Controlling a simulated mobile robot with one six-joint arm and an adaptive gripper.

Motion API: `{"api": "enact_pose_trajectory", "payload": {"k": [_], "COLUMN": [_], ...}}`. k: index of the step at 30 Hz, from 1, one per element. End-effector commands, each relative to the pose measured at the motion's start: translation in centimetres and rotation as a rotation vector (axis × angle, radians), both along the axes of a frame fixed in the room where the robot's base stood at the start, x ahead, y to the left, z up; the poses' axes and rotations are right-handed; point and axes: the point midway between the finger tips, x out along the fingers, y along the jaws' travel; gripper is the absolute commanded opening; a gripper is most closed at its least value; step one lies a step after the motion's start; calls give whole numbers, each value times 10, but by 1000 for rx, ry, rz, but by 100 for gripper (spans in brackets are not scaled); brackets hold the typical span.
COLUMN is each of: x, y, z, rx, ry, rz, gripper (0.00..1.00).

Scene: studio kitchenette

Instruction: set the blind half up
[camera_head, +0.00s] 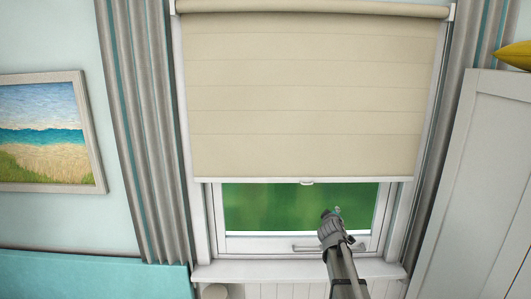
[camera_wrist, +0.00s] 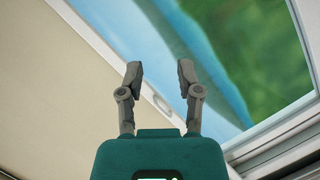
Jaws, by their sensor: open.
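The beige roller blind (camera_head: 310,90) hangs over the upper part of the window, with its white bottom bar (camera_head: 245,180) well below the middle. A small pull tab (camera_head: 307,183) sits at the middle of the bar. My gripper (camera_head: 333,212) is in front of the uncovered glass, below and slightly right of the tab. In the wrist view my gripper (camera_wrist: 160,70) is open and empty. The blind (camera_wrist: 50,100) fills the left there, and the tab (camera_wrist: 161,103) shows between the fingers, apart from them.
A window handle (camera_head: 308,247) is on the lower frame, above the sill (camera_head: 235,271). Grey curtains (camera_head: 150,130) hang on both sides. A white cabinet (camera_head: 475,190) stands at right, and a framed picture (camera_head: 98,150) hangs at left.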

Motion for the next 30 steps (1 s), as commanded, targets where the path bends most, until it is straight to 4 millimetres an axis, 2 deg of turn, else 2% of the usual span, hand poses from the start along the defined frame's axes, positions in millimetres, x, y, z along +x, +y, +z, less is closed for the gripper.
{"api": "enact_pose_trajectory", "payload": {"k": [1,8,14,18,24,30], "x": [-18,-82,-147,-196,-252,-291], "y": [-1,-1,15,32,56,73], "z": [-9,-55,-93,-115,-132,-139], "rx": [49,273,454,570,684,751], "ry": [39,246,451,609,796,932], "rz": [-39,-208,-329,-402,-468,-502], "gripper": [45,45,45,45,45,45]}}
